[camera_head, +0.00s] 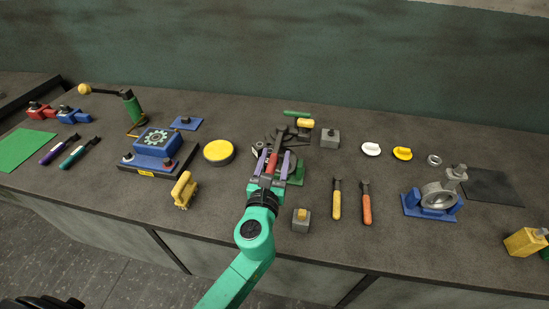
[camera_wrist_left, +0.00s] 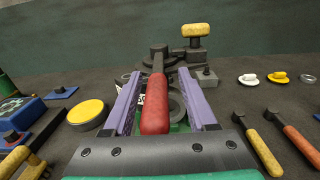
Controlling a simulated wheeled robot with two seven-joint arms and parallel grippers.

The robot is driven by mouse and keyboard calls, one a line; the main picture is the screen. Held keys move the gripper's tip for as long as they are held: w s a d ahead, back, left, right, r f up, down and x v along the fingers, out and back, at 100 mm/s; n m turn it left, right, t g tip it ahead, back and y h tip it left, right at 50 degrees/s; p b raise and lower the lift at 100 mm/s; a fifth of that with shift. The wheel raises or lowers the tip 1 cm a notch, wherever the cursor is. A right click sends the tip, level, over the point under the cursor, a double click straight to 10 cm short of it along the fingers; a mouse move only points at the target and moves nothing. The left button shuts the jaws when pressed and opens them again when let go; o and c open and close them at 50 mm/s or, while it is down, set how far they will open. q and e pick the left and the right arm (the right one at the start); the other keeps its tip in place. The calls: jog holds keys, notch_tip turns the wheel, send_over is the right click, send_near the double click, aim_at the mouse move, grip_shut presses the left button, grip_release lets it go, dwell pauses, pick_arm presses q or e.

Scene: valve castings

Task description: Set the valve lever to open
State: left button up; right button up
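A dark grey valve casting stands at the middle of the bench on a green base (camera_head: 296,173). Its lever has a red handle (camera_head: 271,163) that points toward me; the handle also shows large in the left wrist view (camera_wrist_left: 155,108). My left gripper (camera_head: 276,153) is over the near side of the valve. Its two purple fingers (camera_wrist_left: 159,73) are apart, one on each side of the red handle, with gaps visible on both sides. The gripper hides part of the valve body and base.
A yellow knob (camera_head: 305,122) and a green bar (camera_head: 297,113) stand close behind the valve. A yellow round disc (camera_head: 218,152) lies left, a small grey block (camera_head: 301,220) in front. Yellow-handled (camera_head: 337,202) and orange-handled (camera_head: 366,207) tools lie right.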

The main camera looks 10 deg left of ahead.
pick_arm(q)
jog(key=s+b, duration=0.4)
jog(key=s, duration=1)
jog(key=shift+s+d, duration=0.15)
jog(key=shift+s, duration=0.15)
